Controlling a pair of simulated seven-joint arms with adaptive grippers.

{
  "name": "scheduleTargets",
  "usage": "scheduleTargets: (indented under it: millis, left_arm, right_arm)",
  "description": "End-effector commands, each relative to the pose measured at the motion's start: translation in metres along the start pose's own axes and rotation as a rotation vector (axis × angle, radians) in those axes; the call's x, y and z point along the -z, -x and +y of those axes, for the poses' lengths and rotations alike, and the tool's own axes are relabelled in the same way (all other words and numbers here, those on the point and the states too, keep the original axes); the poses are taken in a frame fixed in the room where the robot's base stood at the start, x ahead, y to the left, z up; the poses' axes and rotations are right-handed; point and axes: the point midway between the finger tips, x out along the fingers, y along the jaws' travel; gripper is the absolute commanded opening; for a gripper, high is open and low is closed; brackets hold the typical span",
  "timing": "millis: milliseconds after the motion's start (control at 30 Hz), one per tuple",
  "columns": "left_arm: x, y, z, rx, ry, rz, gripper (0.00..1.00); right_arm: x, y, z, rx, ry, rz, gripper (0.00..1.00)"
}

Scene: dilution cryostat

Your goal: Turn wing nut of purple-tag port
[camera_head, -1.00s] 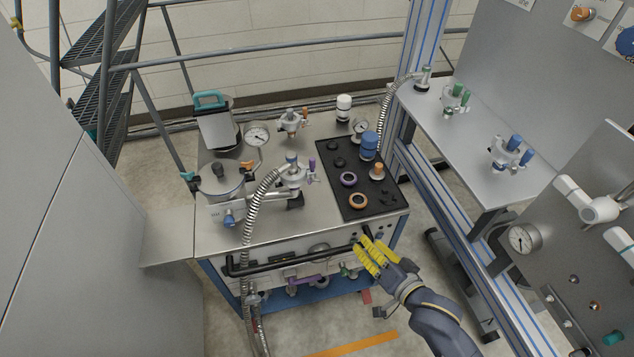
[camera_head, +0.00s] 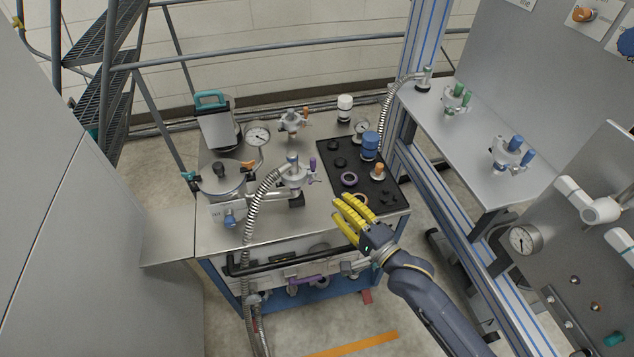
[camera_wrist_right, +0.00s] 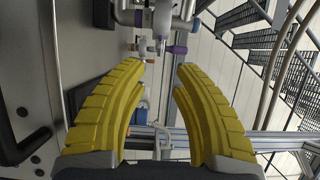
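A metal port fitting (camera_head: 294,178) with a purple part (camera_head: 312,168) stands on the steel cart top, with a ribbed hose joined to it. My right gripper (camera_head: 344,212) is over the cart's front right edge, to the right of and nearer than this fitting, and apart from it. In the right wrist view the yellow fingers (camera_wrist_right: 160,70) are spread with nothing between them. A metal fitting (camera_wrist_right: 160,22) with purple parts (camera_wrist_right: 178,50) shows just beyond the fingertips. I cannot make out the wing nut's exact angle. My left gripper is not in view.
The ribbed hose (camera_head: 254,210) hangs over the cart's front left. A dark handle bar (camera_head: 280,262) runs along the front.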

Motion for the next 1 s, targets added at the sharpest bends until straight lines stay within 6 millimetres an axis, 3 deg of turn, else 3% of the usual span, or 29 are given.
scheduleTargets:
  millis: [200, 500, 733, 1000]
  left_arm:
    - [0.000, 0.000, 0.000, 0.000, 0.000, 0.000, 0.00]
    - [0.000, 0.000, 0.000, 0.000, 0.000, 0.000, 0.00]
    - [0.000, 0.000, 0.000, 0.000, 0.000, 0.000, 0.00]
    - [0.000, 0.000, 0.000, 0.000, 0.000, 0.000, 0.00]
  right_arm:
    - [0.000, -0.042, -0.001, 0.001, 0.002, 0.000, 0.28]
    - [0.000, -0.085, 0.000, -0.001, 0.001, 0.000, 0.28]
    - [0.000, -0.101, 0.000, -0.001, 0.003, 0.000, 0.28]
    - [0.000, -0.105, 0.001, -0.002, 0.002, 0.000, 0.28]
